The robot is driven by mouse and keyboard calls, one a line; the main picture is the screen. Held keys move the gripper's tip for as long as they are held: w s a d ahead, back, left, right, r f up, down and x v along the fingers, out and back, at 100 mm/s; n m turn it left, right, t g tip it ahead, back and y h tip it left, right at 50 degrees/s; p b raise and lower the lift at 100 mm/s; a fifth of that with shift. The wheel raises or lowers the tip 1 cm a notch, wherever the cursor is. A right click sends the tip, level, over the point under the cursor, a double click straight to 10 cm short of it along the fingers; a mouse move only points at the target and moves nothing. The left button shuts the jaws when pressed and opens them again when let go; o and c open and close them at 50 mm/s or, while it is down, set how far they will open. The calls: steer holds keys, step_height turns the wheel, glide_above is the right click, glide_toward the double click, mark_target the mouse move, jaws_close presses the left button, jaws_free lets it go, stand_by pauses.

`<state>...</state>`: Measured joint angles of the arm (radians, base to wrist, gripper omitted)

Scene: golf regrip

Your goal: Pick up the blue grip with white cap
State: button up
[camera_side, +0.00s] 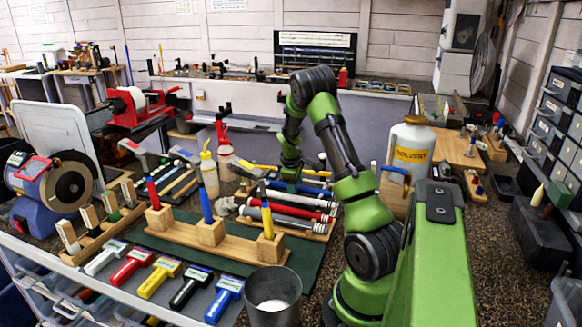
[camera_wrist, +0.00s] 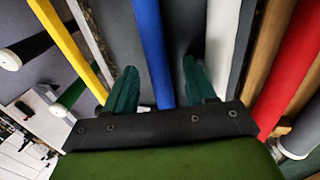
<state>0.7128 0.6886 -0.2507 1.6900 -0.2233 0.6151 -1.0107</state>
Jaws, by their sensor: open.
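A long blue bar, which looks like the blue grip (camera_wrist: 153,45), runs between the two fingers in the wrist view. Its white cap does not show there. In the side view, a blue length (camera_side: 312,190) lies at the back of the grip rack, just below my gripper (camera_side: 290,182). My gripper also shows in the wrist view (camera_wrist: 160,78), with its green fingers apart, one on each side of the blue bar. I cannot tell whether either finger touches it. The arm partly hides the far grips.
A red grip (camera_wrist: 295,65) and a yellow bar (camera_wrist: 68,40) lie close by on either side. A wooden stand (camera_side: 180,232) holds upright red, blue and yellow pieces. A metal cup (camera_side: 273,297) stands in front and a solvent bottle (camera_side: 409,160) to the right.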

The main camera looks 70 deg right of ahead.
steer(key=shift+c, duration=0.4)
jaws_close()
steer(key=shift+r, duration=0.2)
